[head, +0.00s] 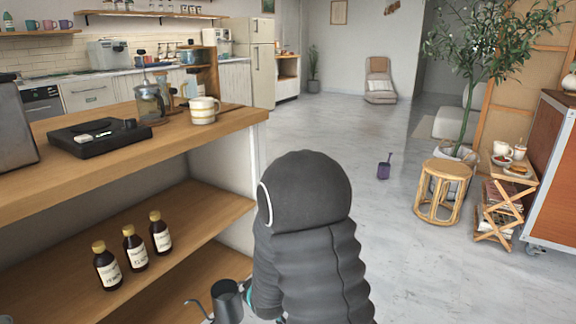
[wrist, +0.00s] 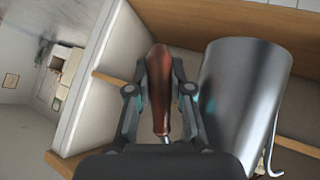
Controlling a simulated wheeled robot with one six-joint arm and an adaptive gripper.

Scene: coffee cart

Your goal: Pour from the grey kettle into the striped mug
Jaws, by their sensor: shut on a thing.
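The grey kettle (head: 227,302) is at the bottom of the head view, low in front of the cart's lower shelf and roughly upright, its thin spout pointing left. My gripper (wrist: 158,92) is shut on the kettle's brown handle in the wrist view. The kettle's metal body (wrist: 240,95) fills the right of that view. In the head view my arm hides most of the gripper and the handle. The striped mug (head: 203,112), white with tan bands, stands upright on the cart's wooden top near its right end, above and left of the kettle.
The wooden counter (head: 215,135) has its edge between kettle and mug. A black scale (head: 98,137) and a glass grinder or jar (head: 150,103) stand left of the mug. Several brown bottles (head: 133,247) stand on the lower shelf. Open floor (head: 400,235) lies to the right.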

